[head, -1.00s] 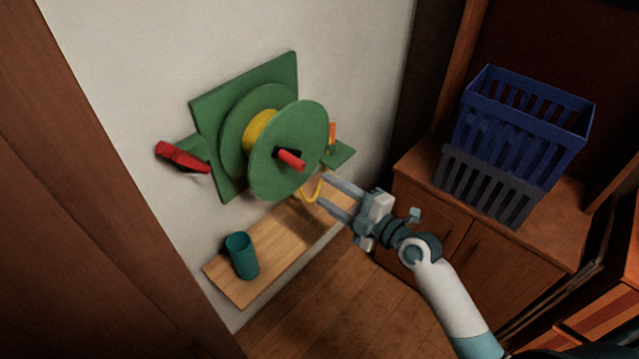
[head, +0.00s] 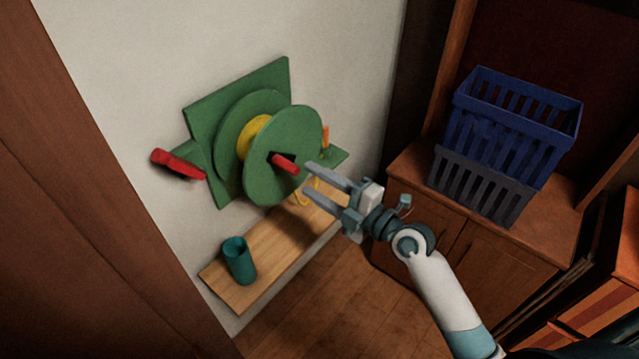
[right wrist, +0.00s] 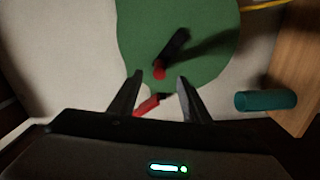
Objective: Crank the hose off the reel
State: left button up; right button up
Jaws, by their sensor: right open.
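The green reel (head: 295,130) is mounted on a green plate (head: 272,78) on the wall, with yellow hose (head: 258,126) wound between its discs. A red crank handle (head: 285,163) sticks out from a dark arm on the front disc. My right gripper (head: 306,178) is open and empty, its fingertips just right of the handle. In the right wrist view the handle's red end (right wrist: 160,70) shows just beyond and between the fingertips (right wrist: 158,76), against the green disc. A yellow hose end hangs below the reel at the right. My left gripper is not in view.
A red lever (head: 178,164) sits on the left of the mount and a small orange part (head: 326,136) on the right. A teal cup (head: 239,260) stands on the wooden shelf (head: 275,245) below. Blue and grey baskets (head: 510,125) stand on the cabinet at right.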

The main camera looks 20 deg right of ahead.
aim_at(275, 158)
jog(key=p+x, duration=0.1)
jog(key=x, duration=0.2)
jog(key=shift+w+a+r, duration=0.1)
jog(key=shift+a, duration=0.05)
jog(key=shift+x, duration=1.2)
jog(key=shift+b+x, duration=0.6)
jog(key=shift+x, duration=1.2)
jog(key=c, duration=0.7)
jog(key=shift+o, duration=0.2)
